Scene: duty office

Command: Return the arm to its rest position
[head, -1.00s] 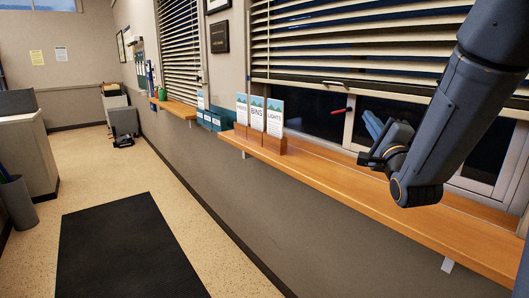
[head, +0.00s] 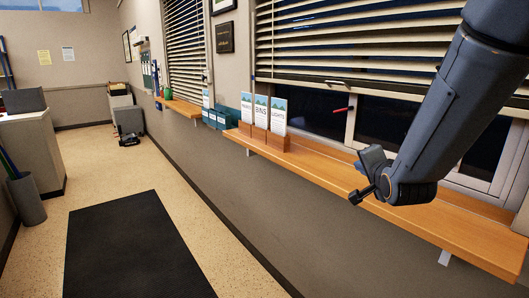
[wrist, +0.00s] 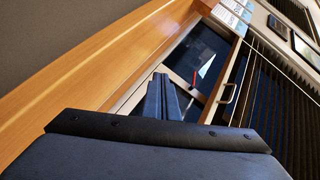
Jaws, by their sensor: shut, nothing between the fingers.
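My gripper (head: 358,180) is at the right in the head view, at the end of my dark arm, in front of the window and above the wooden sill shelf (head: 440,222). Its fingers are partly hidden by my wrist there. In the wrist view my gripper (wrist: 160,80) shows its fingers together with nothing between them. They point toward the window glass and its frame. The gripper looks clear of the shelf, though the exact gap cannot be told.
Leaflet holders (head: 262,125) stand on the shelf left of my gripper. Blinds (head: 350,45) with a bottom rail hang behind my arm. A red-tipped handle (head: 343,109) sits on the window. A black mat (head: 135,245) and open floor lie to the left.

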